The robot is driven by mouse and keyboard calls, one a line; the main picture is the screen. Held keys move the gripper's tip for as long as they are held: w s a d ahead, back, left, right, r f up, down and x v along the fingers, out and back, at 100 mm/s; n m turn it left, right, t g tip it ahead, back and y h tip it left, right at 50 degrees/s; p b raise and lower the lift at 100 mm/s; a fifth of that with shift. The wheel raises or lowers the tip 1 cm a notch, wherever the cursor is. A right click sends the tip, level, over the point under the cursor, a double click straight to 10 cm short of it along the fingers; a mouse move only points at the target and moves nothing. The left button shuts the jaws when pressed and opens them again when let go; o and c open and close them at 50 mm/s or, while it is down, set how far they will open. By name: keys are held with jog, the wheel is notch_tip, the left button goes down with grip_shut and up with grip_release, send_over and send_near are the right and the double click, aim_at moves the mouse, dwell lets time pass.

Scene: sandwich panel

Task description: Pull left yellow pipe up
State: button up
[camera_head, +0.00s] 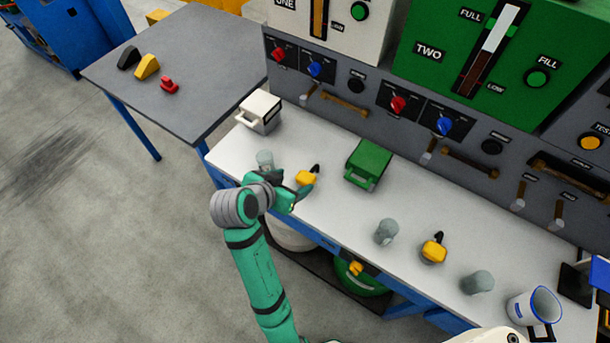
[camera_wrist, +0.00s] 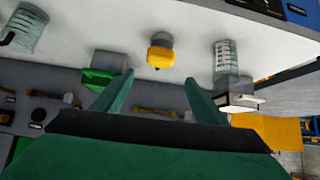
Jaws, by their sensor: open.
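The left yellowish-brown bar, which looks like the left yellow pipe (camera_head: 345,105), lies along the front of the grey panel; its left end is higher in the head view. It also shows in the wrist view (camera_wrist: 153,112), between my fingers and beyond them. A similar right bar (camera_head: 470,163) is farther right on the panel. My green gripper (camera_head: 303,190) is above the white bench, short of the panel and apart from the bar. In the wrist view my gripper (camera_wrist: 160,80) is open, with nothing between its fingers.
A yellow piece with a dark spout (camera_head: 306,178) stands on the bench close to my gripper. A white box (camera_head: 260,112), a green box (camera_head: 368,163) and a clear jar (camera_head: 265,159) are around it. Red and blue knobs line the panel. More jars and a mug (camera_head: 535,306) stand to the right.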

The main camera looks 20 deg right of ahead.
aim_at(306, 176)
jog(key=x, duration=1)
jog(key=shift+s+f, duration=0.15)
jog(key=shift+f, duration=0.15)
jog(key=c, duration=1.4)
jog(key=shift+c, duration=0.5)
notch_tip(306, 176, up, 9)
jog(key=shift+r, duration=0.1)
jog(key=o, duration=1.5)
jog(key=shift+c, duration=0.2)
jog(key=shift+o, duration=0.2)
